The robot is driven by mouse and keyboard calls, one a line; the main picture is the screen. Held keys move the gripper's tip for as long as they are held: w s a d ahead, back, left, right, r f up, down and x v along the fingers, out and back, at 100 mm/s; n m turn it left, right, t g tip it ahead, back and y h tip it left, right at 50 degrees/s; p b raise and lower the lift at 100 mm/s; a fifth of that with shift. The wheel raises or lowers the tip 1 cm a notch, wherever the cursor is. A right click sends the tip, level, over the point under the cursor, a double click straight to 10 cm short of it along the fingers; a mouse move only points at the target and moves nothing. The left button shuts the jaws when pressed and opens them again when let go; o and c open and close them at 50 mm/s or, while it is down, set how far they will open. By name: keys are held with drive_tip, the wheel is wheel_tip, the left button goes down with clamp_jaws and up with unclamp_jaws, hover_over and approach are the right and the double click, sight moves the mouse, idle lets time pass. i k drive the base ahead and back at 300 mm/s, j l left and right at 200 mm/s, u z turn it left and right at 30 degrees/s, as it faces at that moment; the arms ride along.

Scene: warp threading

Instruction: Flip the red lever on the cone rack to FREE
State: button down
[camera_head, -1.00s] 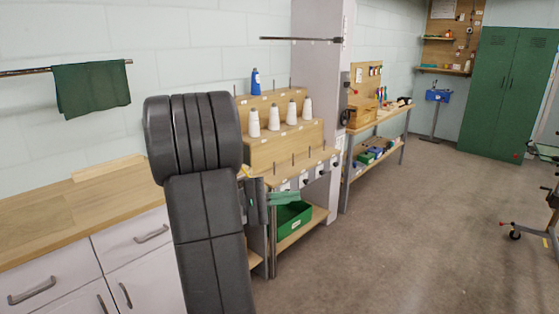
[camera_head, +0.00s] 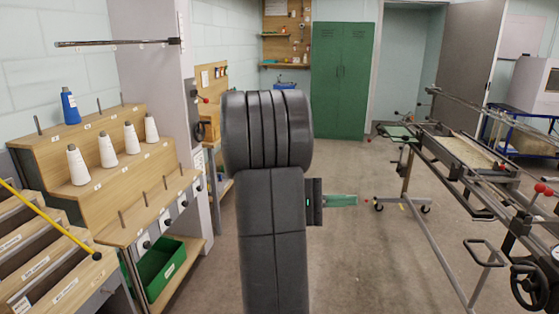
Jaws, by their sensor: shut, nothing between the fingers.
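A green bin (camera_head: 162,268) sits low in the rack. A wooden divided holder with a yellow rod (camera_head: 45,220) stands at the near left. The grey pillar (camera_head: 150,60) is behind the rack. A metal loom frame (camera_head: 445,160) fills the right. Floor between is clear.

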sight(205, 100)
drive_tip(key=i+z, duration=0.1)
drive_tip(key=i, duration=1.55)
drive_tip(key=i+u, duration=0.75)
drive_tip(key=i+l+u, duration=0.15)
drive_tip(key=u, duration=0.25)
drive_tip(key=i+l+u, duration=0.25)
drive_tip(key=u, duration=0.15)
drive_tip(key=i+l+u, duration=0.15)
drive_tip(key=i+u, duration=0.2)
drive_tip(key=i+l+u, duration=0.25)
drive_tip(key=u, duration=0.15)
drive_tip(key=i+l+u, duration=0.35)
drive_tip(key=k+j, duration=0.05)
drive_tip(key=k, duration=0.05)
